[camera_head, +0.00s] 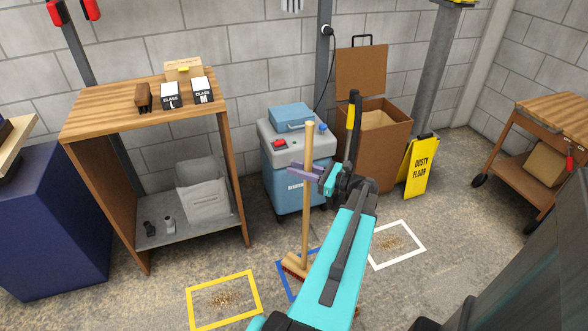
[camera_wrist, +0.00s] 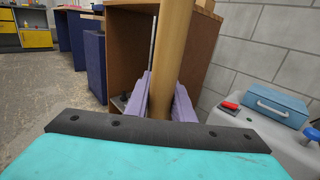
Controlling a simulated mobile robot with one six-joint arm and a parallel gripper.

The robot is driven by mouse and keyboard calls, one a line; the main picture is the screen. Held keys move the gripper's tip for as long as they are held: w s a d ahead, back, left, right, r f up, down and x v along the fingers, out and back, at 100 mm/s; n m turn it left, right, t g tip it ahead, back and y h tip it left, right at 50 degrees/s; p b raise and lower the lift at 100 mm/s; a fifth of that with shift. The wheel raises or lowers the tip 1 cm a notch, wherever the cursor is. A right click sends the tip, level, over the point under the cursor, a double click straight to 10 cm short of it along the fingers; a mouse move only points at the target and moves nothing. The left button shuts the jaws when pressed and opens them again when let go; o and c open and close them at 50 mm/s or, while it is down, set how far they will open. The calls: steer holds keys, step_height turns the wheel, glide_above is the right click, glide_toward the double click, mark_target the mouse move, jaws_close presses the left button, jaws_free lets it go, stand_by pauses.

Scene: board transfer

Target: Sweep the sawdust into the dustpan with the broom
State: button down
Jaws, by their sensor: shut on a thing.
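The broom (camera_head: 306,225) stands nearly upright, its wooden handle rising past my gripper and its reddish-bristled head low at the floor. My gripper (camera_head: 306,172) is shut on the handle. In the wrist view the purple fingers (camera_wrist: 160,100) lie on both sides of the broom handle (camera_wrist: 172,50). Sawdust (camera_head: 222,299) lies inside a yellow floor outline, and more sawdust (camera_head: 390,243) lies inside a white outline. A blue outline (camera_head: 284,281) beside the broom head is partly hidden by my arm. I cannot make out a dustpan.
A blue-grey vacuum (camera_head: 285,190) stands behind the broom. A cardboard box (camera_head: 385,155) and yellow floor sign (camera_head: 419,168) stand behind right. A cart (camera_head: 545,150) is at the far right.

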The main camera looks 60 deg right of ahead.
steer(key=shift+s+d, duration=0.15)
steer(key=shift+d, duration=0.05)
stand_by(0.3)
steer(key=shift+s+d+p, duration=0.4)
steer(key=shift+s+d, duration=0.05)
steer(key=shift+d, duration=0.15)
steer(key=shift+s+d+p, duration=0.35)
steer(key=shift+s+d, duration=0.05)
steer(key=shift+d, duration=0.2)
steer(key=shift+s+d+f, duration=0.1)
steer(key=shift+s+d, duration=0.05)
steer(key=shift+s+d+p, duration=0.9)
steer(key=shift+s+d, duration=0.15)
steer(key=shift+d, duration=0.3)
steer(key=shift+s+d, duration=0.1)
steer(key=shift+d, duration=0.05)
steer(key=shift+s+d+p, duration=0.85)
steer(key=shift+s+d, duration=0.1)
steer(key=shift+d, duration=0.3)
